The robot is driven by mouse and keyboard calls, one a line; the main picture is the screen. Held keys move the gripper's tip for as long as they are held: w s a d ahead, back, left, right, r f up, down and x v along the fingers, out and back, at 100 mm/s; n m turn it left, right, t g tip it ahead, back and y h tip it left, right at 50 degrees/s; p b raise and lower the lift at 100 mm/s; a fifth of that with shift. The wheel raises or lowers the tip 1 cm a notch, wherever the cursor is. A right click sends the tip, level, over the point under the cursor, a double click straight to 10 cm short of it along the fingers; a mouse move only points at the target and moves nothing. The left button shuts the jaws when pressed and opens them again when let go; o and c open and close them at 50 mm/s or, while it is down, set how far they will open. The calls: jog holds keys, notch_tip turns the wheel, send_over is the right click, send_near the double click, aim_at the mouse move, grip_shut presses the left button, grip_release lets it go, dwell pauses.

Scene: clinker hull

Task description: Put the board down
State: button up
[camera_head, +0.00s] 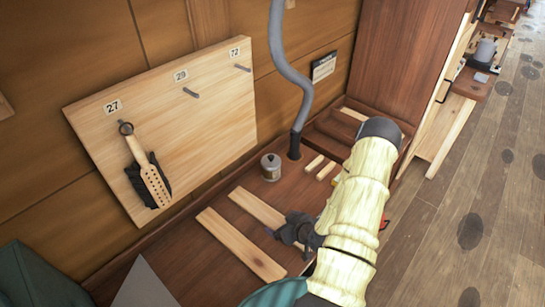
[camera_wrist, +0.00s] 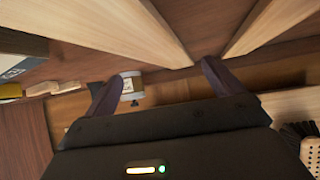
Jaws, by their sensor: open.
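Two pale wooden boards lie on the brown bench (camera_head: 190,285). One is the longer left board (camera_head: 240,246), and the other is the right board (camera_head: 257,208), partly hidden by my gripper. My gripper (camera_head: 281,232) is over the bench, at the right board's near end. In the wrist view, my fingers (camera_wrist: 158,82) are spread with nothing between them. The right board (camera_wrist: 125,25) and left board (camera_wrist: 268,25) run from the top edge there, beyond the fingertips. Neither board is held. I cannot tell whether a finger touches one.
A small can (camera_head: 271,167) stands behind the boards and also shows in the wrist view (camera_wrist: 131,84). Short wood pieces (camera_head: 320,167) lie to its right. A grey hose (camera_head: 292,70) rises from the bench. A pegboard (camera_head: 180,120) holding a slotted tool stands at left.

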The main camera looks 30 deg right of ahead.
aim_at(272, 217)
jog(key=shift+w+a+f+p, duration=0.15)
jog(key=shift+w+f+p, duration=0.2)
jog(key=shift+w+p, duration=0.25)
jog(key=shift+p+x, duration=0.75)
jog(key=shift+x, duration=1.05)
jog(key=c, duration=1.3)
